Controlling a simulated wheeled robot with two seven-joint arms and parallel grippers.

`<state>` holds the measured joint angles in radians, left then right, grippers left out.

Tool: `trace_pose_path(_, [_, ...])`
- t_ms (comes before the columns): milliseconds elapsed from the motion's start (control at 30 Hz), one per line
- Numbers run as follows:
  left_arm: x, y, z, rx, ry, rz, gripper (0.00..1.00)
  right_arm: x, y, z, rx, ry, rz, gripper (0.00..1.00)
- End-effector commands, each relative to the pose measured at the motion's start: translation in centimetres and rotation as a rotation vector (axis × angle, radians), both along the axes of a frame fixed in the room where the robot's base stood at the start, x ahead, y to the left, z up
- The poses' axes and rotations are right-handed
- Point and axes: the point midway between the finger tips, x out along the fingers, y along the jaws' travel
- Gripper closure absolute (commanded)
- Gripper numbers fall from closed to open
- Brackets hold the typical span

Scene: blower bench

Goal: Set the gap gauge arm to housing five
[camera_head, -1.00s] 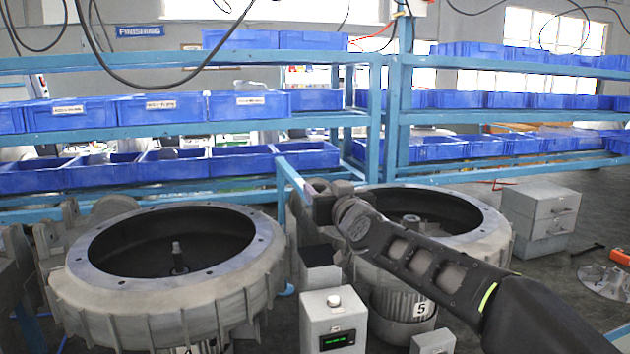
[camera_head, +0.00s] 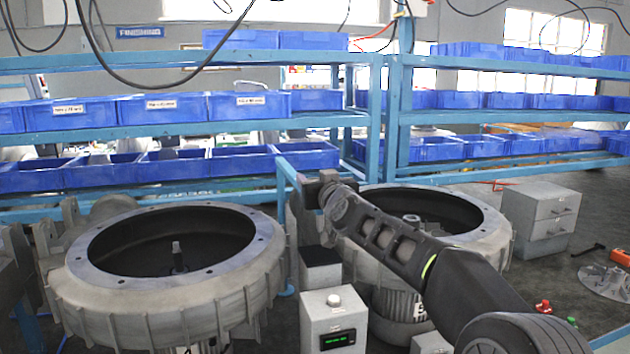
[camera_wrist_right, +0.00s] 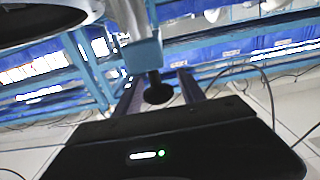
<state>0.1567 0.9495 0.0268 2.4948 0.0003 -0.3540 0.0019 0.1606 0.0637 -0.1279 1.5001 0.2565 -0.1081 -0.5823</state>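The gap gauge arm (camera_head: 288,171) is a light-blue bar on top of a blue post between the two housings. In the right wrist view its blue end block (camera_wrist_right: 142,54) has a black knob (camera_wrist_right: 157,93) under it. My right gripper (camera_head: 316,187) is at the bar's near end. In the wrist view its fingers are apart, one on each side of the knob, with gaps visible. The right round housing (camera_head: 478,238) stands behind my right arm; its number label (camera_head: 419,308) is mostly covered. The left housing (camera_head: 255,270) is open-topped. My left gripper is not in view.
A grey box (camera_head: 320,314) with a white knob and a small green display stands in front, its text unreadable. Blue shelves with bins (camera_head: 165,108) run behind. A grey drawer cabinet (camera_head: 540,215) stands right. Red and green small items (camera_head: 543,307) lie at lower right.

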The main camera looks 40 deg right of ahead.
Motion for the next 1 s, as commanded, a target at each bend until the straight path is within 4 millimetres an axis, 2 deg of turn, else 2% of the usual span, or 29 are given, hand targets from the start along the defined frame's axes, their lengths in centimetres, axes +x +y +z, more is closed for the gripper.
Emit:
trace_pose_path(67, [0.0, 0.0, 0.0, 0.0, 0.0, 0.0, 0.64, -0.01, 0.0, 0.01, 0.0, 0.0, 0.0, 0.6])
trace_pose_path(533, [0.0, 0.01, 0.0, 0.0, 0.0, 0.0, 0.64, -0.03, 0.01, 0.01, 0.0, 0.0, 0.0, 0.99])
trace_pose_path(1000, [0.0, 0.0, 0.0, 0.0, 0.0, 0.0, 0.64, -0.03, 0.01, 0.02, 0.0, 0.0, 0.0, 1.0])
